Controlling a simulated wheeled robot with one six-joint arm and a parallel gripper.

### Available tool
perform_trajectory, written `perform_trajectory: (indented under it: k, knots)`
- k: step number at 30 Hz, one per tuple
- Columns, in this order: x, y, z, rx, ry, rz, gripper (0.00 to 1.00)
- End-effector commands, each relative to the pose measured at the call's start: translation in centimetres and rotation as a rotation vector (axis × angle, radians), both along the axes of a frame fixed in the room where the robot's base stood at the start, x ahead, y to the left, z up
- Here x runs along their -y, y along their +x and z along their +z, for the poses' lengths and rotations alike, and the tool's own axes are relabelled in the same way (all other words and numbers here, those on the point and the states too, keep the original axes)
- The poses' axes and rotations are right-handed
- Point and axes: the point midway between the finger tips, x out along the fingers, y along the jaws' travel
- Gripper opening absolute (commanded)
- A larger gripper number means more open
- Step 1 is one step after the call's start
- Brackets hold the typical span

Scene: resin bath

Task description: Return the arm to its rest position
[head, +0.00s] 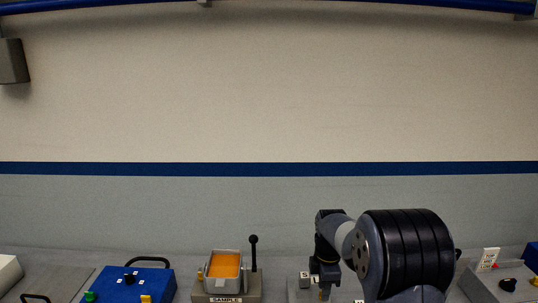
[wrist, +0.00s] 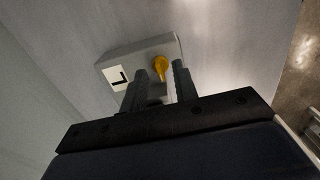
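My arm reaches in from the right in the head view, and its wrist points down over the counter. My gripper (head: 325,281) is low, in front of a grey block (head: 299,291), partly hidden by the picture's lower edge. In the wrist view my gripper (wrist: 161,82) shows two dark fingers standing apart with a light gap between them. Beyond the fingertips is a grey box (wrist: 150,48) with a white label marked "L" (wrist: 117,77) and a yellow knob (wrist: 161,66). The knob shows between the fingers; I cannot tell whether they touch it.
A grey holder marked "SAMPLE" (head: 225,299) carries an orange-filled tray (head: 224,266), with a black ball-topped lever (head: 253,252) beside it. A blue box with a handle (head: 130,285) stands left. A grey panel with a black knob (head: 500,288) stands right.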

Motion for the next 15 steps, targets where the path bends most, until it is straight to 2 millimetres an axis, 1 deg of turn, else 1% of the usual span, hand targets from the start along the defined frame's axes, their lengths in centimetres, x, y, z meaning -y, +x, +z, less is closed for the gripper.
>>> perform_trajectory:
  k: [4, 15]
  knots:
    - [0.0, -0.02, -0.88, 0.0, 0.0, 0.0, 0.28]
    - [0.0, 0.01, -0.73, 0.001, 0.0, -0.011, 0.28]
